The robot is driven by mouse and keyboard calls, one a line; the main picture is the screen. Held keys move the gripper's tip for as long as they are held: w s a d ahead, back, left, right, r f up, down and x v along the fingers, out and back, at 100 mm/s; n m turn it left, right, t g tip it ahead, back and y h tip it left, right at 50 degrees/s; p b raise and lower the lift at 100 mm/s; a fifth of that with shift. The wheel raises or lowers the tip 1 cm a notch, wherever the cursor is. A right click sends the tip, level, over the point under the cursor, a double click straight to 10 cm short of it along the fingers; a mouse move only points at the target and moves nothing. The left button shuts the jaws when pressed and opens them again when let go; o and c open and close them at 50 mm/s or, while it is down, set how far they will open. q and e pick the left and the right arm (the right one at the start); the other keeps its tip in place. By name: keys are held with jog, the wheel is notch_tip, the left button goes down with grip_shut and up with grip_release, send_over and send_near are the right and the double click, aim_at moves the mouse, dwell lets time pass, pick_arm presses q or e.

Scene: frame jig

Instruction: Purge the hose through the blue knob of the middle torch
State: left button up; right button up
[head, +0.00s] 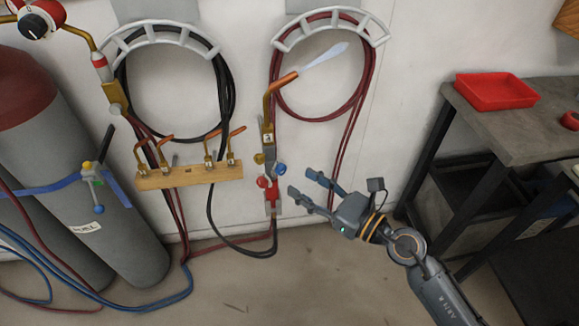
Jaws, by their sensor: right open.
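A torch (267,137) with a grey body, a small label and a bent copper tip hangs upright near the middle of the head view. A pale, pointed flame-like shape (325,56) extends from its tip. Low on the torch are a blue knob (280,169), a yellow knob (259,158) and a red knob (263,182). Hoses hang below it. My right gripper (300,182) is open and empty, just right of and slightly below the blue knob. Its fingers point left and appear apart from the knob. My left gripper is not in view.
Coiled black (228,92) and dark red hoses (362,75) hang on wall racks. A wooden block (190,177) holds several copper tips. Gas cylinders (75,160) stand left. A dark bench (500,128) with a red tray (496,91) stands right. Blue hoses (150,306) lie on the floor.

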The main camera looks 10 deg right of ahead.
aim_at(284, 171)
jog(key=x, duration=0.5)
jog(key=shift+p, duration=0.4)
grip_shut()
